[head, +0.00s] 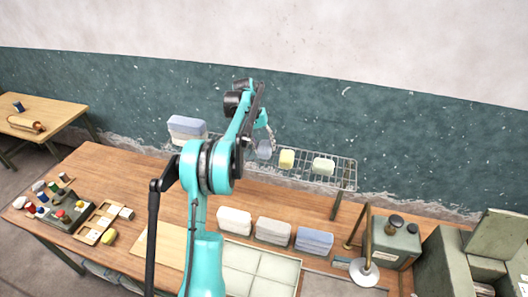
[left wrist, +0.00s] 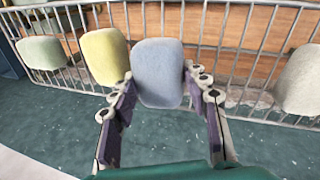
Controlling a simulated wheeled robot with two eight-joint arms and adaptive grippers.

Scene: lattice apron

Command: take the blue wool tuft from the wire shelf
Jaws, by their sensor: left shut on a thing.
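The blue wool tuft (head: 264,149) is a greyish-blue rounded block at the wire shelf (head: 346,174) on the back wall. My left gripper (head: 257,137) reaches up to it and partly covers it in the head view. In the left wrist view the blue wool tuft (left wrist: 158,62) sits between both fingertips of my left gripper (left wrist: 158,80), which is shut on its sides. The wires of the wire shelf (left wrist: 230,30) run behind it. I cannot tell whether the tuft still touches the shelf. My right gripper is not in view.
A yellow tuft (head: 287,159) and a pale green tuft (head: 323,166) stand beside it on the shelf. A cream tuft (left wrist: 299,80) is on the other side. Folded stacks (head: 273,231) and a green machine (head: 395,242) stand on the wooden bench (head: 130,170) below.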

